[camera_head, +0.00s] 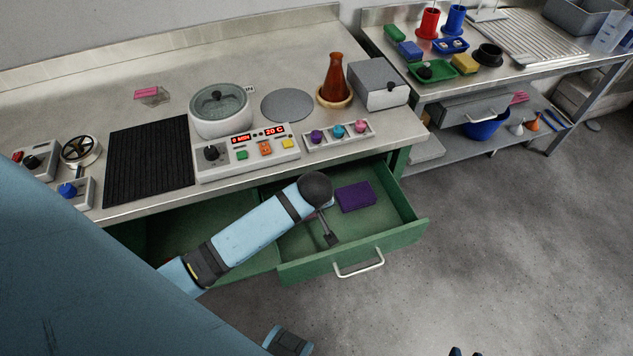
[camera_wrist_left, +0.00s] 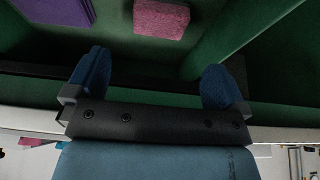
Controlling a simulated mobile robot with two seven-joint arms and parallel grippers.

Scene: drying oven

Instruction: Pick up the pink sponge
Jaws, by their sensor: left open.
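The pink sponge (camera_wrist_left: 160,18) lies on the floor of the open green drawer (camera_head: 375,248). In the head view my left arm hides nearly all of it. In the left wrist view it is at the top, beyond my fingertips and roughly in line with the gap between them. My left gripper (camera_wrist_left: 155,78) is open and empty, pointing down into the drawer; its fingers do not touch the sponge. In the head view the left gripper (camera_head: 327,230) is partly hidden by my wrist. Two small dark tips at the bottom edge may belong to my right gripper (camera_head: 467,352).
A purple sponge (camera_head: 355,196) lies in the drawer beside the pink one. The drawer's front wall with its handle (camera_head: 358,264) and side walls stand close around my gripper. Above are the worktop's control box (camera_head: 247,153) and knob rack (camera_head: 338,135).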

